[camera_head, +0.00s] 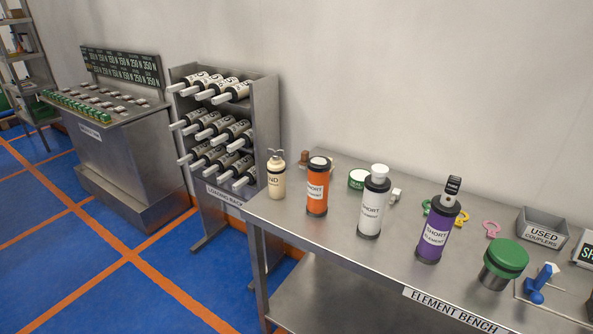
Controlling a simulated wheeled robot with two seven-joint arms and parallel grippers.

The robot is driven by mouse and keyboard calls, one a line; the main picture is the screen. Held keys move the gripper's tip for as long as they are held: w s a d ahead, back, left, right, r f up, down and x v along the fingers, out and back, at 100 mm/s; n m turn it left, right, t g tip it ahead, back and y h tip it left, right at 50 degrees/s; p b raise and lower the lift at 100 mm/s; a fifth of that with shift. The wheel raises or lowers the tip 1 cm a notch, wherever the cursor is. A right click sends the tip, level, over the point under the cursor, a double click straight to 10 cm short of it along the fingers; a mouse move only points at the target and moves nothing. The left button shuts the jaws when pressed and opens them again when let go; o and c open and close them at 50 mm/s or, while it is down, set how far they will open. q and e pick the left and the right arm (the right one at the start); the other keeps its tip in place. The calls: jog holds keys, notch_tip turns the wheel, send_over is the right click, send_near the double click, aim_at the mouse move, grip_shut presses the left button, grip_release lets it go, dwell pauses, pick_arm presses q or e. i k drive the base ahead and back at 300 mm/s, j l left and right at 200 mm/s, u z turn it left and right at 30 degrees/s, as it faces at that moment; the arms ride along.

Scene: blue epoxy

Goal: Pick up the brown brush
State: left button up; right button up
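I cannot make out a clear brown brush. A small brown object (304,158) stands at the back left of the element bench (345,255), partly hidden behind the orange element; it is too small to tell what it is. Neither of my grippers shows in the head view, so nothing is seen held.
On the bench stand a cream bottle (276,178), an orange element (317,188), a white one (373,205), a purple one (434,235), a green-lidded pot (504,262), a blue tool (540,283) and a grey used-couplers box (541,235). A loading rack (263,115) stands left.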

aim_at(305, 154)
jog(key=i+j, duration=0.2)
jog(key=j, duration=0.15)
jog(key=i+j+z, duration=0.1)
jog(key=j, duration=0.2)
jog(key=i+j, duration=0.25)
jog(key=i+j+z, duration=0.1)
jog(key=j, duration=0.35)
jog(key=i+j, duration=0.2)
jog(key=j, duration=0.15)
jog(key=i+j+z, duration=0.1)
jog(key=j, duration=0.25)
jog(key=i+j, duration=0.25)
jog(key=j, duration=0.15)
jog(key=i+j+z, duration=0.1)
jog(key=i, duration=0.45)
jog(key=i+j+z, duration=0.1)
jog(key=i+j, duration=0.2)
jog(key=i, duration=0.2)
